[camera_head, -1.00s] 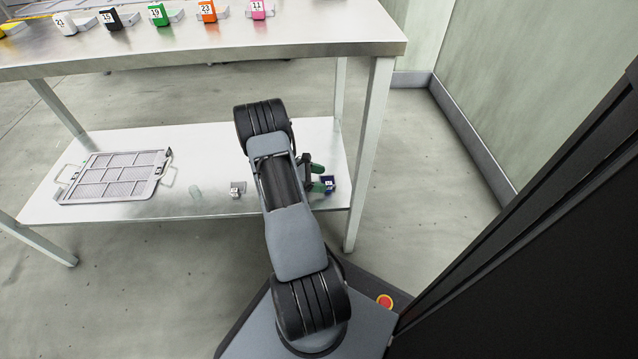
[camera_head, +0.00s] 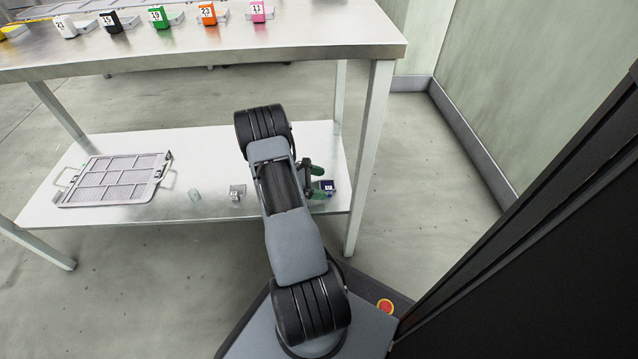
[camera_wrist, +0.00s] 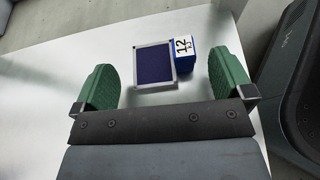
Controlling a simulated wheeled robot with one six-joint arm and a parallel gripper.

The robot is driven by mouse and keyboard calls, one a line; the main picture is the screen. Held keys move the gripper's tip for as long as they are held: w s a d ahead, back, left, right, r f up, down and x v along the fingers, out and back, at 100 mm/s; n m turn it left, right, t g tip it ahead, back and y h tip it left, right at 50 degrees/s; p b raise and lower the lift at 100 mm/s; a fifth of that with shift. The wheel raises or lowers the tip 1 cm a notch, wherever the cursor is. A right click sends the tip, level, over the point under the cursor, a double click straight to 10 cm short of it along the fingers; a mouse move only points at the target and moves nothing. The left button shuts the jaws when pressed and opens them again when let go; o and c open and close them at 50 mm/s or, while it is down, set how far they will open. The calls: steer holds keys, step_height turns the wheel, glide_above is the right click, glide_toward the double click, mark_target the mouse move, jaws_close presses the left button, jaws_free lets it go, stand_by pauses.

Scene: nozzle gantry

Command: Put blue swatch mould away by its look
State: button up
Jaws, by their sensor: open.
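The blue swatch mould (camera_wrist: 184,58) lies on the white lower shelf of the bench, a small grey-framed tray with a dark blue face and a blue block marked 12 on its right side. It also shows in the head view (camera_head: 328,187) beside my gripper, partly hidden. My gripper (camera_wrist: 165,82) is open, its two green-padded fingers standing either side of the mould with gaps on both sides. In the head view my gripper (camera_head: 318,180) is low over the right end of the shelf.
The lower shelf (camera_head: 110,215) also holds a grey mesh rack (camera_head: 112,178), a small clear item (camera_head: 194,195) and a small grey mould (camera_head: 237,192). On the bench top (camera_head: 300,35) stand several number-tagged coloured blocks, including green (camera_head: 158,17) and orange (camera_head: 208,13). A bench leg (camera_head: 368,150) stands close right.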

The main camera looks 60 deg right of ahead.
steer(key=shift+w+a+r, duration=0.15)
steer(key=shift+w+r, duration=0.1)
steer(key=shift+r, duration=0.1)
steer(key=p+v, duration=0.4)
steer(key=v, duration=0.7)
steer(key=shift+w+a+p, duration=0.25)
steer(key=shift+p, duration=0.15)
steer(key=w+a+r+m+t+y, duration=0.2)
steer(key=a+r+t, duration=0.1)
steer(key=a+r, duration=0.55)
steer(key=s+a+r+m+t+y, duration=0.1)
steer(key=s+a+r+t+y, duration=0.1)
steer(key=a, duration=0.5)
steer(key=s+a+r+m+t+y, duration=0.2)
steer(key=s+a+r+t, duration=0.1)
steer(key=a+r+t, duration=0.2)
steer(key=s+a+r+m+t+y, duration=0.1)
steer(key=s+a+r+m+t, duration=0.1)
steer(key=a+r, duration=0.5)
steer(key=s+a+t, duration=0.1)
steer(key=a, duration=0.3)
steer(key=shift+y, duration=0.4)
steer(key=shift+a, duration=0.15)
